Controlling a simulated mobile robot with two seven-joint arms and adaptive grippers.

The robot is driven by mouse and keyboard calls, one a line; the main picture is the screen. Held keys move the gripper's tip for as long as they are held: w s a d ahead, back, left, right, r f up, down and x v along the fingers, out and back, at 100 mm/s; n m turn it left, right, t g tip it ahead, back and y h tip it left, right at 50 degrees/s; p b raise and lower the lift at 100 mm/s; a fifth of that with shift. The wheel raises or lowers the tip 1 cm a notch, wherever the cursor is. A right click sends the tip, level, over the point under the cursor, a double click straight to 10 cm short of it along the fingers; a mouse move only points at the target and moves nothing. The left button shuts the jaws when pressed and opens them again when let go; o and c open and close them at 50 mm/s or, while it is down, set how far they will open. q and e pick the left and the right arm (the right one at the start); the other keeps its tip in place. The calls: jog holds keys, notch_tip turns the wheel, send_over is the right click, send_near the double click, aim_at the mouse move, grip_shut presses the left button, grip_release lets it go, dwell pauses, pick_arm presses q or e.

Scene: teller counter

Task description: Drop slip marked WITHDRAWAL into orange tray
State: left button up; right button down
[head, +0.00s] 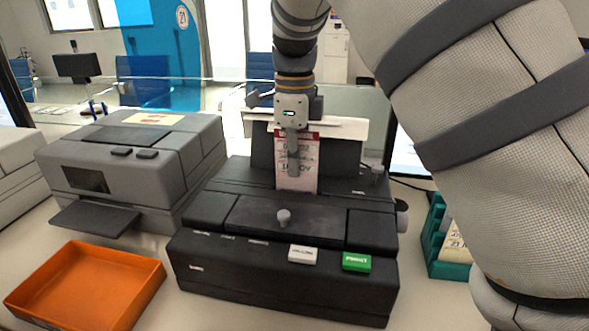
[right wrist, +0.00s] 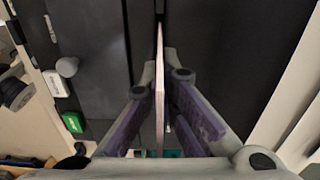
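A slip (head: 309,176) with a red header and printed lines stands upright at the back of the black machine; its header is too small and too covered to read. My right gripper (head: 292,165) points down at it, a finger covering part of its face. In the right wrist view the slip (right wrist: 159,95) shows edge-on, pinched between the two fingertips of the right gripper (right wrist: 160,75). Whether its lower edge still sits in the machine cannot be told. The orange tray (head: 150,284) lies at the front left and looks empty. My left gripper is not in view.
The black machine (head: 290,281) has a white key (head: 303,255) and a green key (head: 356,262). A grey printer (head: 170,165) stands behind the orange tray. A teal holder (head: 447,270) with slips is at the right. A glass screen stands behind the counter.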

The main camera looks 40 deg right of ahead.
jog(key=shift+r, duration=4.7)
jog(key=shift+f, duration=0.1)
